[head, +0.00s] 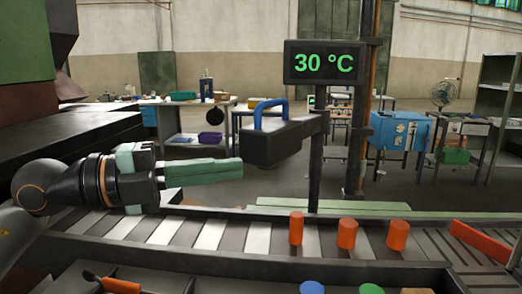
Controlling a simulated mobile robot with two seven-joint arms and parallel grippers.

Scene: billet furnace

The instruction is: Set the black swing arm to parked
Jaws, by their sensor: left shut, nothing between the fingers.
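The black swing arm (272,143) is a dark block with a blue handle (270,112) on top. It reaches left from a dark post (316,165) and hangs above the roller conveyor. My left gripper (240,169) comes in from the left with its green fingers shut and empty. In the picture its tips are just left of and slightly below the swing arm's block, seemingly apart from it. My right gripper is not in view.
A display (324,63) reading 30 °C is above the swing arm. An orange bar (480,242) lies at the right. A dark furnace structure (70,135) fills the left side.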

